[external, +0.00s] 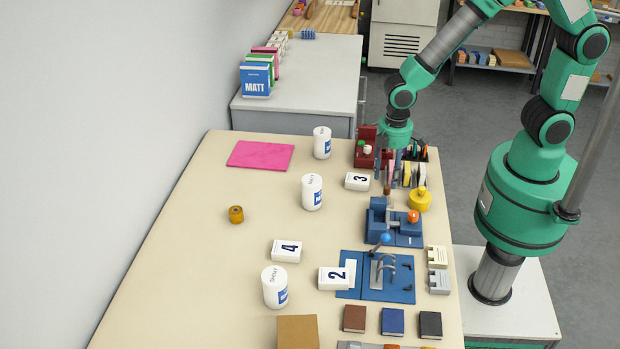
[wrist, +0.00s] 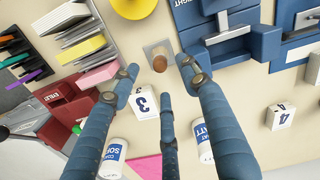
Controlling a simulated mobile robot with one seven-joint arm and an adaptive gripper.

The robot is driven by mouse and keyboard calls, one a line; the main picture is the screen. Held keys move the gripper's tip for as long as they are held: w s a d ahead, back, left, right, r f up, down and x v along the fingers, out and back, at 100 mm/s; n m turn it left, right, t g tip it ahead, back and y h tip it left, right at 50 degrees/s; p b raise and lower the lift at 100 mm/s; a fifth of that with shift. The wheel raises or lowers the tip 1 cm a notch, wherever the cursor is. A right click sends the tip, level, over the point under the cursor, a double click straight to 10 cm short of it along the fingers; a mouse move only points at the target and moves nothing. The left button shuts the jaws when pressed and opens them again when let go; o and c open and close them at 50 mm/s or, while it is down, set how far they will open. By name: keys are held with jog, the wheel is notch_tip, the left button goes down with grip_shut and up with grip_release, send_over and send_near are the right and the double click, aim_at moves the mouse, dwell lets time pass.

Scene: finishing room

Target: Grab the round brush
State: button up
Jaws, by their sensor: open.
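A brown, round-topped upright piece (wrist: 160,62), which looks like the round brush's handle, stands on a small grey square base in the wrist view. Its lower part is hidden, so I cannot confirm it is the brush. In the external view a small brown piece (external: 387,190) shows below my gripper (external: 393,168), beside the number 3 block. In the wrist view my gripper (wrist: 158,75) is open, with blue fingers spread to either side of the brown piece and a third finger below it. No contact shows, and nothing is held.
The number 3 block (wrist: 145,102) is close by my fingers. A yellow round object (external: 419,199), a dark red holder (external: 365,150) and a blue fixture (external: 380,220) crowd the area. White cans (external: 312,192) stand to the left. The table's left-middle is mostly clear.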

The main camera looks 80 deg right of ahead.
aim_at(387, 186)
jog(key=shift+f, duration=0.9)
jog(key=shift+f+b, duration=0.95)
jog(key=shift+f, duration=1.65)
jog(key=shift+c, duration=0.3)
grip_shut()
